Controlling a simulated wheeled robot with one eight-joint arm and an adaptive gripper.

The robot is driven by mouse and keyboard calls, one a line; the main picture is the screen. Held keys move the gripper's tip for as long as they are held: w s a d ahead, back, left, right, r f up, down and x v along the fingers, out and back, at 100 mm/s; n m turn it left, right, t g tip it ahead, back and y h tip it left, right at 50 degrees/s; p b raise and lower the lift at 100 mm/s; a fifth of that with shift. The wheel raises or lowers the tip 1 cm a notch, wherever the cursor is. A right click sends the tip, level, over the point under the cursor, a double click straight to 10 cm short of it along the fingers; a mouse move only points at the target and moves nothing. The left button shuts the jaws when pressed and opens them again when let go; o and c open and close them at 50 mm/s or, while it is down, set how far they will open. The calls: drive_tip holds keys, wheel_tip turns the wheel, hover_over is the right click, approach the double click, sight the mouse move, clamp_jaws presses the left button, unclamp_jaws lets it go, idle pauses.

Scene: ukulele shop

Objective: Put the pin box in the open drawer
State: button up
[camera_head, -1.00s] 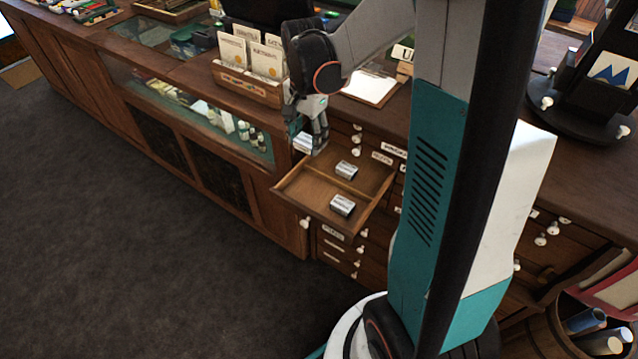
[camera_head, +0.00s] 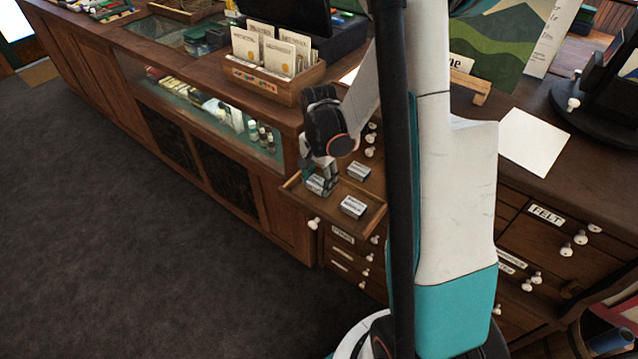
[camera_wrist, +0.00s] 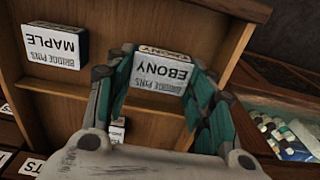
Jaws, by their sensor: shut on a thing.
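The pin box (camera_head: 316,185) is a small white and grey box; in the wrist view its label reads "EBONY" and "BRIDGE PINS" (camera_wrist: 163,72). My gripper (camera_head: 324,180) is shut on it, with one teal finger on each side in the wrist view (camera_wrist: 165,85). The open wooden drawer (camera_head: 335,222) is pulled out of the cabinet. The held box is at the drawer's left part, within its outline. I cannot tell whether it touches the drawer floor.
Two similar boxes lie in the drawer, one at the back (camera_head: 359,172) and one at the front right (camera_head: 353,207). One reads "MAPLE" in the wrist view (camera_wrist: 55,45). A divider (camera_wrist: 105,95) crosses the drawer. A card rack (camera_head: 270,84) stands on the counter above.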

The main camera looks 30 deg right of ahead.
sight(319, 181)
drive_tip(key=shift+f, duration=0.4)
drive_tip(key=shift+f, duration=0.15)
drive_tip(key=o, duration=0.9)
drive_tip(key=shift+c, duration=0.2)
wheel_tip(319, 181, up, 12)
drive_tip(key=p, duration=0.4)
drive_tip(key=shift+r, duration=0.2)
